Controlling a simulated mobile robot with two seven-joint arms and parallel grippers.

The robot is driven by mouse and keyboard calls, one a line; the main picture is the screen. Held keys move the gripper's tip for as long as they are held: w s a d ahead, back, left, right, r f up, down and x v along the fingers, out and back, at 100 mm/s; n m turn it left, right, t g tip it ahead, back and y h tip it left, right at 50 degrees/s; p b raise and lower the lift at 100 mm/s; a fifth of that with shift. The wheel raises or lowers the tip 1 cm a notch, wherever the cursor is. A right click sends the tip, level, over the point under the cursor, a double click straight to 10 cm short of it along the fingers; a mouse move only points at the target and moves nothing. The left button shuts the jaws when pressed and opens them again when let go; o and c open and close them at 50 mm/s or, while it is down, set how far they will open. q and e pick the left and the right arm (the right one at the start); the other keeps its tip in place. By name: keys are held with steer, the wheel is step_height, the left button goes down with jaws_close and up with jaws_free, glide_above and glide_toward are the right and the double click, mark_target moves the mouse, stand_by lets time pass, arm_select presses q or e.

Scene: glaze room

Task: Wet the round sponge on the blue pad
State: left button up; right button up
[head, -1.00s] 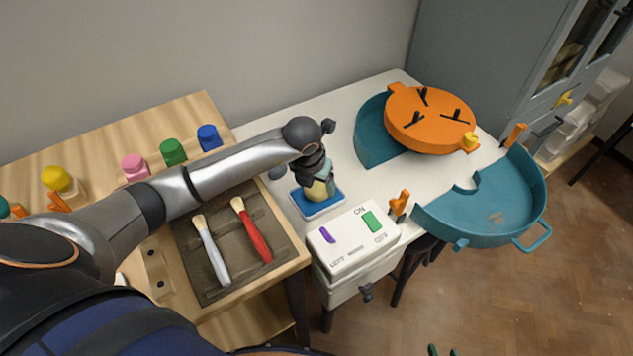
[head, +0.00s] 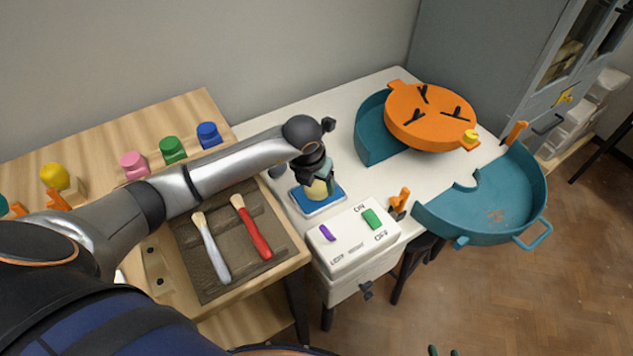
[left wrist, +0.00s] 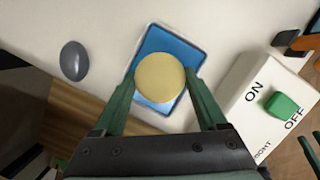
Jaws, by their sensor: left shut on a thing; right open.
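The round sponge (left wrist: 160,78) is pale yellow and sits between the two green fingers of my left gripper (left wrist: 159,88), which is shut on it. In the head view the sponge (head: 319,190) is partly hidden by the gripper above it. The blue pad (head: 309,208) lies on the white table in a pale-rimmed tray, directly under the sponge. The pad also shows around the sponge in the left wrist view (left wrist: 178,42). I cannot tell whether the sponge touches the pad. Of my right gripper (head: 443,350), only green tips show at the bottom edge.
A white switch box (head: 350,240) marked ON and OFF stands just in front of the pad. A grey rounded object (left wrist: 74,60) lies left of it. An orange disc (head: 430,115) and teal pans (head: 490,215) are to the right. Brushes (head: 250,228) lie left.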

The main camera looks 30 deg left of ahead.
mark_target(317, 184)
arm_select(q)
steer(key=shift+f+b, duration=0.3)
steer(key=shift+f, duration=0.1)
stand_by(1.1)
steer(key=shift+r, duration=0.1)
step_height(317, 184, up, 4)
steer(key=p, duration=0.3)
steer(key=shift+r+p, duration=1.15)
steer(key=shift+r, duration=0.3)
